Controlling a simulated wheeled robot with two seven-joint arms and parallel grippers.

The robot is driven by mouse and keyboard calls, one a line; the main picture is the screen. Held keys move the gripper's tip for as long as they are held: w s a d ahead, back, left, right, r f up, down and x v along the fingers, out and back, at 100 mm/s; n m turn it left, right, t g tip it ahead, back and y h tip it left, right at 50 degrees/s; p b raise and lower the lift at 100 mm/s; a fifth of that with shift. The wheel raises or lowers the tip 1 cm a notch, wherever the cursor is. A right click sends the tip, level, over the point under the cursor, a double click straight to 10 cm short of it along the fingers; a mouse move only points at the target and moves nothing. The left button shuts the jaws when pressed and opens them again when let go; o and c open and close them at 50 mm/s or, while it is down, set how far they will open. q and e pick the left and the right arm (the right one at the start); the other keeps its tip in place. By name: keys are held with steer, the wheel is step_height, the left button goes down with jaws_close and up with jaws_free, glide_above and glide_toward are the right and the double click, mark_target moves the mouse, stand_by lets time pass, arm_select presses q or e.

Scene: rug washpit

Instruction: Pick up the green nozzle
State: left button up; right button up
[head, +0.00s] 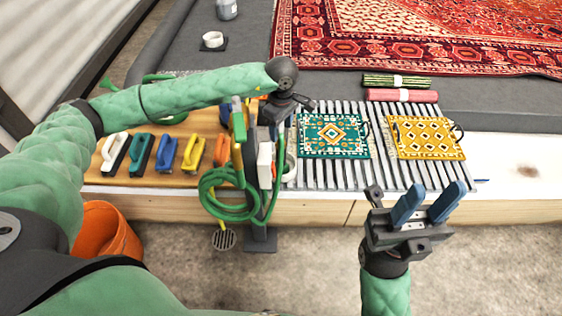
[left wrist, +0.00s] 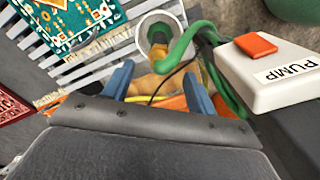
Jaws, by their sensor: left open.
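A green nozzle (head: 238,125) with yellow below it appears upright beside the coiled green hose (head: 215,200), left of my left gripper in the head view. My left gripper (head: 276,108) hangs above the pump post, partly hidden by its own wrist. In the left wrist view its blue fingers (left wrist: 160,88) are apart with nothing gripped between them. Green hose (left wrist: 180,50) and a yellow fitting lie just beyond them; I cannot tell whether the nozzle itself shows there. My right gripper (head: 428,203) is open and empty, in front of the bench's edge.
A white pump box (left wrist: 285,80) with an orange switch stands close right of my left fingers in the left wrist view. A white cup (left wrist: 160,32) is beyond them. Several brushes (head: 165,153) lie on the bench; two patterned mats (head: 333,136) lie on slats. An orange bucket (head: 103,230) stands below.

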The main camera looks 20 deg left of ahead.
mark_target(282, 138)
arm_select(q)
steer(key=shift+f+b, duration=0.7)
steer(key=shift+f, duration=3.15)
steer(key=c, duration=1)
